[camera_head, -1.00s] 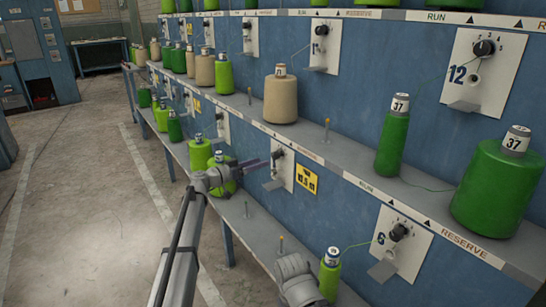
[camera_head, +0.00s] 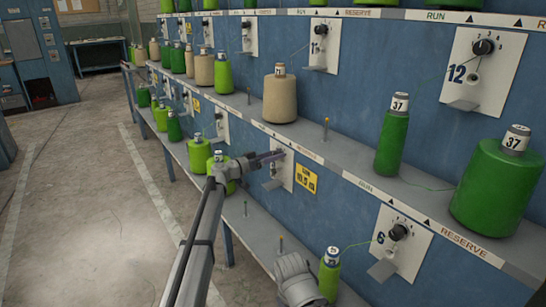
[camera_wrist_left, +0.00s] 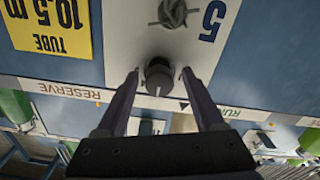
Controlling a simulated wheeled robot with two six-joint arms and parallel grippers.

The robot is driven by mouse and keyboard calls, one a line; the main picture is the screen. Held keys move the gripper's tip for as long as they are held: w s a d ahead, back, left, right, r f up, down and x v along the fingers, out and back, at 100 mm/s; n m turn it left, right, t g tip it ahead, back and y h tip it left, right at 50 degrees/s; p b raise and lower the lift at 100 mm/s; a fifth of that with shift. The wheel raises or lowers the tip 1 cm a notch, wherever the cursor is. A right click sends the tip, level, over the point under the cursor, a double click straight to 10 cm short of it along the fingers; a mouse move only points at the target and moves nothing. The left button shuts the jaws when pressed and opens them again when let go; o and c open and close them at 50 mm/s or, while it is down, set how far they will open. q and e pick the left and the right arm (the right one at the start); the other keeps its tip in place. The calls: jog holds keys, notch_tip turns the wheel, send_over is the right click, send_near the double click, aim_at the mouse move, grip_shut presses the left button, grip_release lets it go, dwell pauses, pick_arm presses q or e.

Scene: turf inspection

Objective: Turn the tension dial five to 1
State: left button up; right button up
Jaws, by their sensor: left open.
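Tension dial five is a dark round knob (camera_wrist_left: 158,75) on a white plate (camera_wrist_left: 125,25) marked 5, seen upside down in the left wrist view. My left gripper (camera_wrist_left: 160,73) is open, with one finger on each side of the knob. I cannot tell whether either finger touches it. In the head view, the left gripper (camera_head: 281,154) reaches from the left to the top of the plate (camera_head: 283,172), and its fingers partly hide the dial there. The knob's exact setting is too small to read.
A yellow tube sign (camera_head: 306,179) is beside the plate. A beige cone (camera_head: 280,98) stands on the shelf above; a green cone (camera_head: 329,273) stands on the lower shelf. Plate 6 (camera_head: 398,243) is at lower right. The floor at left (camera_head: 85,200) is clear.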

pick_arm(q)
grip_shut()
dwell(0.5)
